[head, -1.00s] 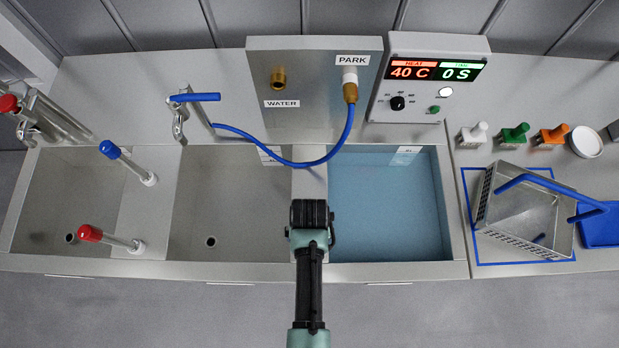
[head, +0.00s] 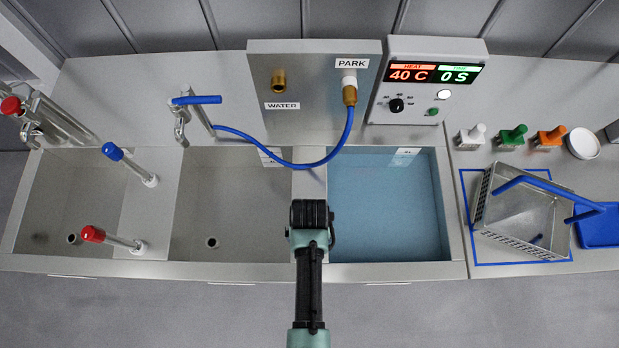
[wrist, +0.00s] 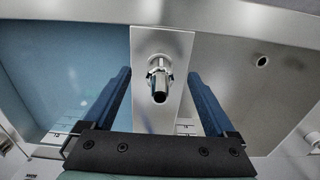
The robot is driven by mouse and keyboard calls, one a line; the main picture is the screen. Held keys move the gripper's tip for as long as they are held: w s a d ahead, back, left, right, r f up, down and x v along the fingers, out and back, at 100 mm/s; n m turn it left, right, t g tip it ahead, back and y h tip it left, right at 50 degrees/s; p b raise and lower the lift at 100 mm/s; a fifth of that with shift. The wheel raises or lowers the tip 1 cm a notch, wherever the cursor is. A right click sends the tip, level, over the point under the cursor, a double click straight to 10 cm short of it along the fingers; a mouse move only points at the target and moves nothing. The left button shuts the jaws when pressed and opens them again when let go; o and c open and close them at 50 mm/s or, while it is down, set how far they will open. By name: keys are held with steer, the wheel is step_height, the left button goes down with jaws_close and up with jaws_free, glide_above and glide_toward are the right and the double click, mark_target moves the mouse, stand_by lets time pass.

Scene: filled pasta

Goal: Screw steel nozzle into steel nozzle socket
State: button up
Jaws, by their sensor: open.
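My gripper (head: 311,213) is over the divider between the middle basin and the blue-water basin. In the wrist view my gripper (wrist: 158,75) is open, with its two blue fingers wide apart and nothing held. A short steel tubular fitting (wrist: 159,82) with a dark open end and a wider collar stands on the divider. It shows between the fingers, apart from both. I take it for the steel nozzle or its socket; I cannot tell which, or whether both are there joined. In the head view my gripper hides this fitting.
A blue hose (head: 295,163) sags across the basins from the tap side to the brass end at PARK (head: 349,95). Red (head: 93,234) and blue (head: 113,151) handled levers stand left. The blue-water basin (head: 388,205) lies beside my gripper.

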steer(key=shift+r+p, duration=2.9)
steer(key=shift+r, duration=0.2)
steer(key=shift+f, duration=0.1)
